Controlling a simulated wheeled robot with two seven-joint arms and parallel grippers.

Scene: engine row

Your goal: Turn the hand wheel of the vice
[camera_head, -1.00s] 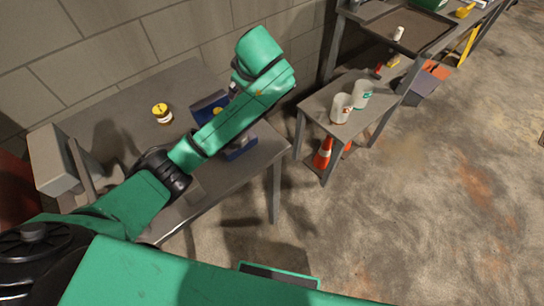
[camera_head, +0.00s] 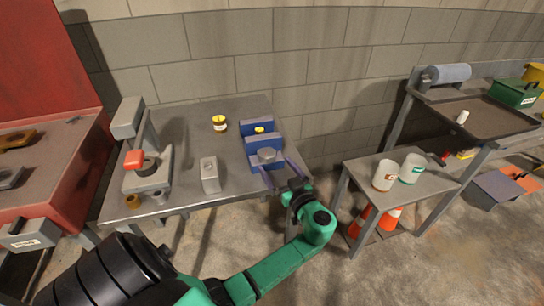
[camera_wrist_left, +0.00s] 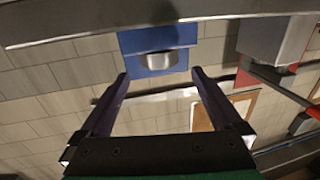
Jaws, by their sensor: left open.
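The blue vice (camera_head: 262,143) stands on the right part of the grey table (camera_head: 190,115). Its grey hand wheel (camera_head: 267,155) is on the side facing me. A yellow-topped part (camera_head: 259,130) shows between its blue blocks. My left gripper (camera_head: 274,166) is at the table's front edge, its two dark fingers spread and pointing at the wheel. In the left wrist view the hand wheel (camera_wrist_left: 156,61) lies just beyond the open fingertips (camera_wrist_left: 160,76), roughly centred between them. I see no contact. The right gripper is not in view.
A yellow-lidded jar (camera_head: 219,123), a grey block (camera_head: 209,174) and a press with a red part (camera_head: 134,159) share the table. To the right, a low table holds two cups (camera_head: 385,175), with orange cones (camera_head: 390,219) beneath. A red cabinet (camera_head: 50,160) stands left.

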